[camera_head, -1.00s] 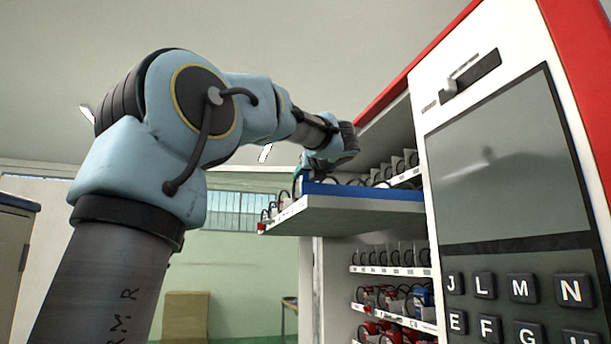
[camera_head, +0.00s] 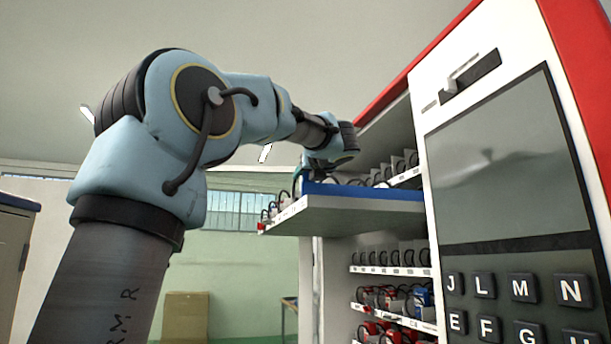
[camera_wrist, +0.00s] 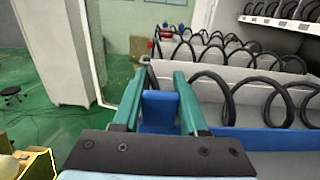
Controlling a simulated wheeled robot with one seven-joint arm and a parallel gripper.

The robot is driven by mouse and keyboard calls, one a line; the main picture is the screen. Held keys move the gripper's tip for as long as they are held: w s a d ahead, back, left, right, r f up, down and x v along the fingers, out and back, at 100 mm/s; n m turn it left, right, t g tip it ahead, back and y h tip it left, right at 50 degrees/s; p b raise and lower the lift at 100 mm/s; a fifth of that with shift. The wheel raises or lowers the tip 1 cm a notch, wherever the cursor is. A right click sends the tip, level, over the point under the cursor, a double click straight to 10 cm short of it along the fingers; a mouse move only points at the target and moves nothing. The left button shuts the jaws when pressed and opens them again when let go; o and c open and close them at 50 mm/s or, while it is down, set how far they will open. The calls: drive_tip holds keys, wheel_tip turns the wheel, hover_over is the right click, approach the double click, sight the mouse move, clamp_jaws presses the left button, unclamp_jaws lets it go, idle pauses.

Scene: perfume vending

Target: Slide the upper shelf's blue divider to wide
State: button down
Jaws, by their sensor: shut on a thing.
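The blue divider (camera_head: 364,192) runs along the near side of the pulled-out upper shelf (camera_head: 340,215) in the head view. In the wrist view the blue divider (camera_wrist: 265,138) stretches off to the right, and its raised blue end (camera_wrist: 159,111) stands between my two green fingers. My gripper (camera_wrist: 160,85) is shut on that end. In the head view my gripper (camera_head: 312,172) is above the left end of the shelf, where the arm partly hides it. Black spiral coils (camera_wrist: 265,95) stand in the lanes beyond the divider.
The vending machine's white front with keypad (camera_head: 505,290) and red edge stands at the right. Lower shelves (camera_head: 390,271) hold coils and red and blue goods. A white cabinet (camera_wrist: 55,50) and open green floor lie left of the shelf.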

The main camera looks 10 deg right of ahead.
drive_tip(key=shift+s+d+b, duration=0.15)
drive_tip(key=shift+s+b, duration=0.4)
drive_tip(key=shift+s, duration=0.55)
drive_tip(key=shift+s+d+b, duration=0.15)
drive_tip(key=shift+s+b, duration=0.35)
drive_tip(key=shift+s, duration=0.55)
drive_tip(key=c, duration=0.7)
unclamp_jaws()
drive_tip(key=shift+s+d, duration=0.1)
drive_tip(key=shift+o, duration=1.3)
drive_tip(key=s+d+b, duration=0.1)
drive_tip(key=s+b, duration=0.3)
drive_tip(key=s, duration=0.6)
drive_tip(key=shift+s, duration=0.35)
drive_tip(key=shift+d, duration=0.1)
